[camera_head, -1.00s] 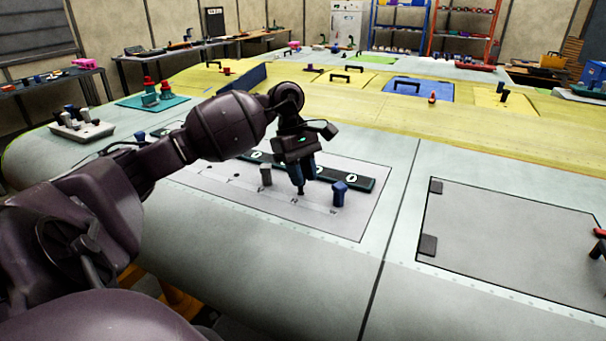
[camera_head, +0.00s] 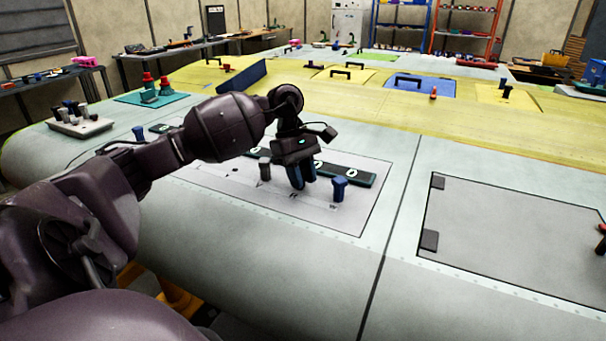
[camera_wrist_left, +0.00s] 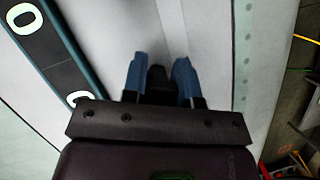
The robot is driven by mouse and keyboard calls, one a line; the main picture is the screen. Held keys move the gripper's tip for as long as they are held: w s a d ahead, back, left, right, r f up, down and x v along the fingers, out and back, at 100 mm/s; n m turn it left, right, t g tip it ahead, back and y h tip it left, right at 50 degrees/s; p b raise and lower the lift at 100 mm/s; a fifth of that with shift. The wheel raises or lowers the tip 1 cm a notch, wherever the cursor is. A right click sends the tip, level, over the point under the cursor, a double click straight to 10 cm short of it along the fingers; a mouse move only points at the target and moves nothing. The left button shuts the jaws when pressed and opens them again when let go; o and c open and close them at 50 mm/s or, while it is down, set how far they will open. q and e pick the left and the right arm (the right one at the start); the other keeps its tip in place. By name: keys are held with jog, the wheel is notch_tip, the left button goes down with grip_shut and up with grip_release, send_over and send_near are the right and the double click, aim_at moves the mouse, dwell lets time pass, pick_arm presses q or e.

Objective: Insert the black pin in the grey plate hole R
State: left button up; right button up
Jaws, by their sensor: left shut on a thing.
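The grey plate (camera_head: 362,212) lies on the wing panel, with a row of letters along it. My left gripper (camera_head: 302,186) is over the plate near the letter R, fingers pointing down. In the left wrist view its blue fingers (camera_wrist_left: 158,80) are closed on the black pin (camera_wrist_left: 157,76). In the head view the fingers hide the pin and hole R, so I cannot tell how far the pin is in. A grey pin (camera_head: 264,170) stands left of the gripper and a blue pin (camera_head: 338,189) stands right of it. My right gripper is not in view.
A dark strip with white rings (camera_head: 352,176) lies just behind the gripper. A pale block with several pins (camera_head: 80,124) and a teal tray (camera_head: 150,98) stand at the left. A grey hatch panel (camera_head: 510,240) lies to the right, mostly bare.

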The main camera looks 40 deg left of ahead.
pick_arm(q)
jog(key=shift+f, duration=0.35)
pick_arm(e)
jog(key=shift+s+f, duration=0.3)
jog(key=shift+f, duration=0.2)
pick_arm(q)
jog(key=o, duration=0.9)
jog(key=shift+o, duration=0.6)
jog(key=s+d+r+p+v, duration=0.1)
jog(key=d+v, duration=0.1)
jog(key=v, duration=1.5)
jog(key=shift+w, duration=0.35)
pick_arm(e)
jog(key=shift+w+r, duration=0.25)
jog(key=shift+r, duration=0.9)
